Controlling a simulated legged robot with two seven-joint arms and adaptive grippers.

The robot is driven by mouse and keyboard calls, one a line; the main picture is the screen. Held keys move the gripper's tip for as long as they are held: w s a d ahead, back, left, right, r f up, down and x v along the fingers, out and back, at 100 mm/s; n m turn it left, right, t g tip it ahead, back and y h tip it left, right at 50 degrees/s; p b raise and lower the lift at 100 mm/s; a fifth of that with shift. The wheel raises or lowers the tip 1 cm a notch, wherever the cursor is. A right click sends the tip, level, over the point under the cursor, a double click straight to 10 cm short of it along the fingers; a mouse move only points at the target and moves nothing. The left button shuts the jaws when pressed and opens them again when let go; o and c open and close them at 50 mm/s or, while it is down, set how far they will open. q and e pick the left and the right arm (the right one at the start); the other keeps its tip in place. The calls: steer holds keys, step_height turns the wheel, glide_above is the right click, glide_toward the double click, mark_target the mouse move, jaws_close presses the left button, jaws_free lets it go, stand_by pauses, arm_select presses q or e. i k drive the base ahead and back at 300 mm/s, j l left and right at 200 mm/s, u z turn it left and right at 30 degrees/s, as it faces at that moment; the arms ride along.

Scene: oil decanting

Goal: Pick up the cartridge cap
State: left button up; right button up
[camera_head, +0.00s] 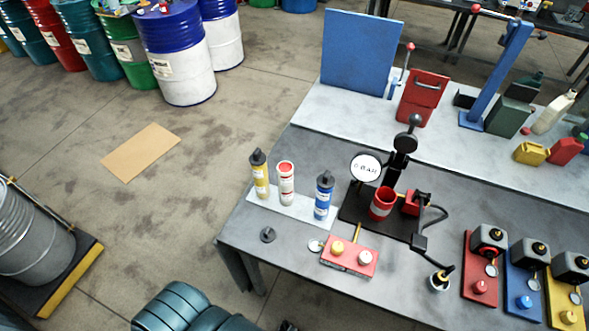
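A small black cap with a raised knob (267,234) lies on the grey table near its left front edge. A white cartridge with a red rim (287,186) stands upright on a pale mat (295,207) behind the cap, with no cap on its top. A yellow cartridge (261,180) stands to its left and a blue cartridge (324,199) to its right, both with black tops. Neither of my grippers can be made out.
A red block with two knobs (349,256) and a small silver disc (315,246) lie right of the cap. A black stand with a red cup (382,204) is farther right. Red, blue and yellow stations (525,285) fill the right side. Teal ridged shapes (185,307) show below the table.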

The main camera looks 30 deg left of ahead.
mark_target(268, 234)
steer(key=k+j+u, duration=0.1)
steer(key=u, duration=1.1)
